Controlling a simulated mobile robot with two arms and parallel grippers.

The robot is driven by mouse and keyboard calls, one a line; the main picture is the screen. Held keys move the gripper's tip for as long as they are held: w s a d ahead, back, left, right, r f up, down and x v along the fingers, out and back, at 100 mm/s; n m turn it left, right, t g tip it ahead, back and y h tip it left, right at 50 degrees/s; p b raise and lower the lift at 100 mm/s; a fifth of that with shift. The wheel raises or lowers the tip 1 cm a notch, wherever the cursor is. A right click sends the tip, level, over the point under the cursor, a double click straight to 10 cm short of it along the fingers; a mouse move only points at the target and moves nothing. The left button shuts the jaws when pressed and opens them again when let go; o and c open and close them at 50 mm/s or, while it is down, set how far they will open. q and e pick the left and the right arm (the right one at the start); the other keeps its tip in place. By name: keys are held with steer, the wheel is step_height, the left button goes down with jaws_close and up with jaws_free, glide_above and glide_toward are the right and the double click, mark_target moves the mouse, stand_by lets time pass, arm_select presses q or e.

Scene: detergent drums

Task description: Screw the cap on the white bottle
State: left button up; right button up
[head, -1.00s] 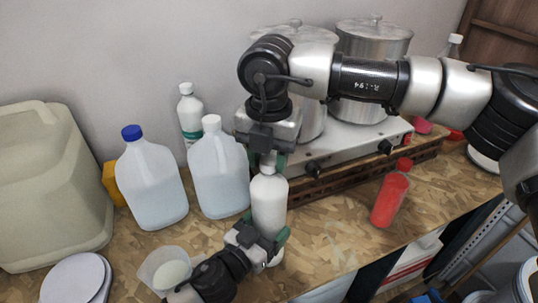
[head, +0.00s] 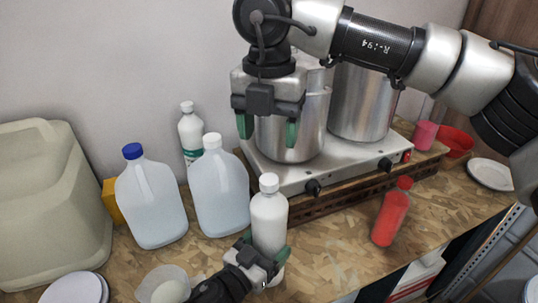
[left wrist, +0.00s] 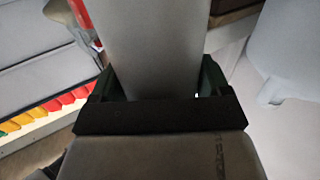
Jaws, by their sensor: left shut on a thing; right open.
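The white bottle (head: 269,218) stands upright on the wooden board at the middle front. A white cap (head: 268,183) sits on its neck; how tight it is I cannot tell. My left gripper (head: 268,262) is shut around the lower part of the bottle. In the left wrist view the bottle's pale body (left wrist: 150,45) stands between the green fingers of my left gripper (left wrist: 152,85). My right gripper (head: 267,130) is open and empty, above and behind the bottle, apart from the cap, in front of a steel pot.
A blue-capped jug (head: 151,203), a white-capped jug (head: 220,190) and a labelled bottle (head: 190,133) stand at left. A stove (head: 300,178) with steel pots (head: 362,100) is behind. A red bottle (head: 390,216) stands right. A cup (head: 163,284) is near my left arm.

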step_height(320, 180, up, 2)
steer(key=shift+r, duration=0.25)
arm_select(q)
steer(key=o, duration=1.7)
